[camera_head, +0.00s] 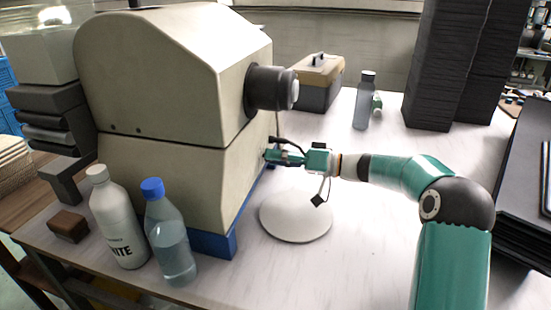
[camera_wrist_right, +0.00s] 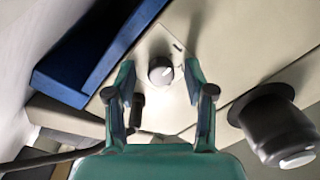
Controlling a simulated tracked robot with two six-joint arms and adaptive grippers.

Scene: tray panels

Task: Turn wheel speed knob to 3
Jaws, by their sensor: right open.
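The wheel speed knob is likely the small round grey-and-white knob (camera_wrist_right: 160,71) on the machine's cream panel in the right wrist view. It has a light pointer line, and small dark marks sit beside it, too small to read. My right gripper (camera_head: 272,156) is open beside the cream machine (camera_head: 172,75) in the head view. In the right wrist view its two fingers stand either side of the knob, with gaps showing on both sides. The knob is hidden in the head view. My left gripper is not in view.
A black cylinder (camera_head: 268,90) juts from the machine above my right gripper. A small dark peg (camera_wrist_right: 137,108) shows near the left finger. A white round disc (camera_head: 296,217) lies below my wrist. Two bottles, one white (camera_head: 117,220) and one blue-capped (camera_head: 170,240), stand in front.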

